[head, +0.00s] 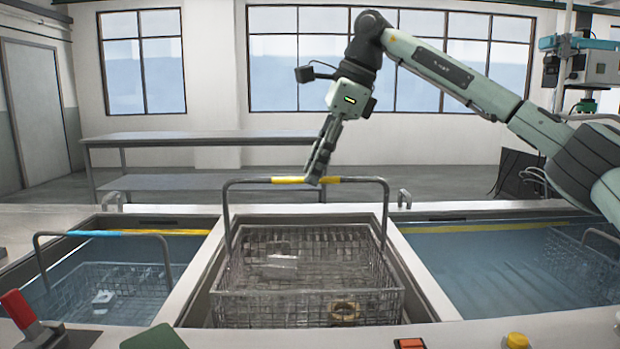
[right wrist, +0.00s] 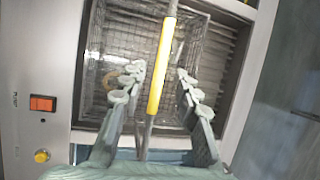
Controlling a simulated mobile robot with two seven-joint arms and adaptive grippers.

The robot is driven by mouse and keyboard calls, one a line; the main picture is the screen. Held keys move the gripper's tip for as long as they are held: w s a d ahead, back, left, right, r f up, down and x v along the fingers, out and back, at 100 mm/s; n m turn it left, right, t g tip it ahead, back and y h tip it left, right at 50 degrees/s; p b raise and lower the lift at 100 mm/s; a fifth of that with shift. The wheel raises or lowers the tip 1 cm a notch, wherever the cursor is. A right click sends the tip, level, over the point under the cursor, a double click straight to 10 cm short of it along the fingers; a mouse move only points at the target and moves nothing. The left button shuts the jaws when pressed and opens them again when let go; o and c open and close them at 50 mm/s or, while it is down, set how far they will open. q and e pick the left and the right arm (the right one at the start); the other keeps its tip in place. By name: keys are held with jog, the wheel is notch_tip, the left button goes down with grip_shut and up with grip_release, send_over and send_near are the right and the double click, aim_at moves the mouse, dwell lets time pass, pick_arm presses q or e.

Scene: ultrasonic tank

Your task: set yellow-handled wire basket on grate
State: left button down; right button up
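The yellow-handled wire basket (head: 308,308) sits in the middle bay, its handle standing upright with a yellow grip (head: 290,180) on the top bar. It holds a brass-coloured ring and a pale piece. Grey slats of a grate (right wrist: 224,55) show beside the basket in the right wrist view. My right gripper (head: 318,178) is at the handle's top bar, near its middle. In the right wrist view the fingers of my right gripper (right wrist: 164,82) are apart, with the yellow grip (right wrist: 162,65) between them and a gap on each side. My left gripper is not in view.
A blue-handled basket (head: 110,290) stands in the left tank. Another wire basket (head: 580,265) is at the right end of the right tank (head: 470,265). A red lever (head: 18,308), an orange switch (head: 410,344) and a yellow button (head: 516,341) are on the front panel.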

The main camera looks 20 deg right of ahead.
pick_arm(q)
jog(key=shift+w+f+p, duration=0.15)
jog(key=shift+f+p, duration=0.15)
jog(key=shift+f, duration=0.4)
pick_arm(e)
jog(key=v, duration=0.9)
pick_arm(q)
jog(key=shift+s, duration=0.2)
